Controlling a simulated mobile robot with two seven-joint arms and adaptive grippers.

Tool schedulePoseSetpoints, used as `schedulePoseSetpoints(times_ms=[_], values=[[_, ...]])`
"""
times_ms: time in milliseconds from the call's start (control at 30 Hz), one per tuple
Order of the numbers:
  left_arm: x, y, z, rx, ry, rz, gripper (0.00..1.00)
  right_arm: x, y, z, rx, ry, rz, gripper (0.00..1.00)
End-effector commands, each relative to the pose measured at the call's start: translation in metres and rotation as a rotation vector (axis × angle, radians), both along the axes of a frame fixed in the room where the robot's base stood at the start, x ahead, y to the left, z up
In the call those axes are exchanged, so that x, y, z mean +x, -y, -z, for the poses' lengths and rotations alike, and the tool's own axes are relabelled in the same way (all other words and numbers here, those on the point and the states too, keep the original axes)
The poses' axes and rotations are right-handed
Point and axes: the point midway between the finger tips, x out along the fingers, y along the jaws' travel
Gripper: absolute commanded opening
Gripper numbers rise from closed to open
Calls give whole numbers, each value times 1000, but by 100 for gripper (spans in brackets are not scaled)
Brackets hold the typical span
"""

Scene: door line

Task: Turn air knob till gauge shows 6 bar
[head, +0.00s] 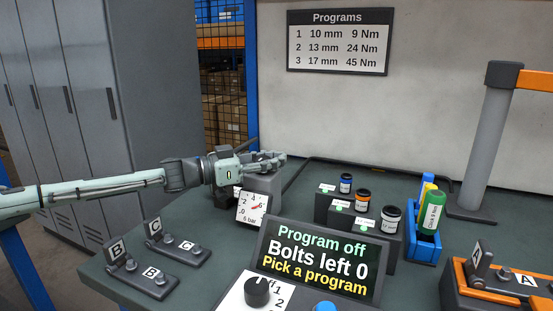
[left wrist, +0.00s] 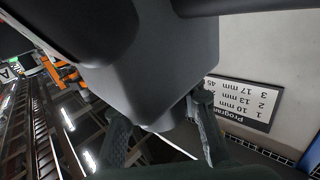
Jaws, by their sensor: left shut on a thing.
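My left gripper (head: 272,162) reaches in from the left, over the grey air unit (head: 264,186) on the bench, and is shut on the air knob, which the fingers hide. In the left wrist view the two dark fingers (left wrist: 162,136) show at the bottom, with the knob not clear between them. The white gauge (head: 252,209) on the front of the unit has a dial with 0, 2 and 4 visible and "6 bar" written below. Red shows at the upper right of its dial; the exact needle reading is too small to tell. My right gripper is not in view.
A display (head: 316,262) reads "Program off, Bolts left 0, Pick a program", with a black selector knob (head: 257,291) before it. Brackets B and C (head: 177,243) lie at left. A socket rack (head: 352,225) and blue bottle holder (head: 424,244) stand right of the air unit.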

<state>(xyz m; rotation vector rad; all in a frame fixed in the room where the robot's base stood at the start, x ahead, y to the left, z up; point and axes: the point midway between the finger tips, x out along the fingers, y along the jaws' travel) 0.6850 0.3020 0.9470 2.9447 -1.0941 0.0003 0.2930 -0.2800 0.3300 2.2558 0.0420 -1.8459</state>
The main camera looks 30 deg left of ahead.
Motion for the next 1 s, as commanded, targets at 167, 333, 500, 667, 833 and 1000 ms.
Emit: schedulePoseSetpoints(times_ms=[167, 333, 500, 667, 833, 1000], values=[[0, 0, -1, 1, 1, 12, 0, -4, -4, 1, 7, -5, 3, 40], [0, 0, 0, 1, 1, 15, 0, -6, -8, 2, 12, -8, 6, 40], [0, 0, 0, 1, 1, 15, 0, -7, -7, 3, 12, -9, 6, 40], [0, 0, 0, 1, 1, 15, 41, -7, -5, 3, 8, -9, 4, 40], [0, 1, 0, 0, 0, 16, 54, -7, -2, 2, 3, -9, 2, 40], [0, 1, 0, 0, 0, 16, 54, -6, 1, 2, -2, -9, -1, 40]])
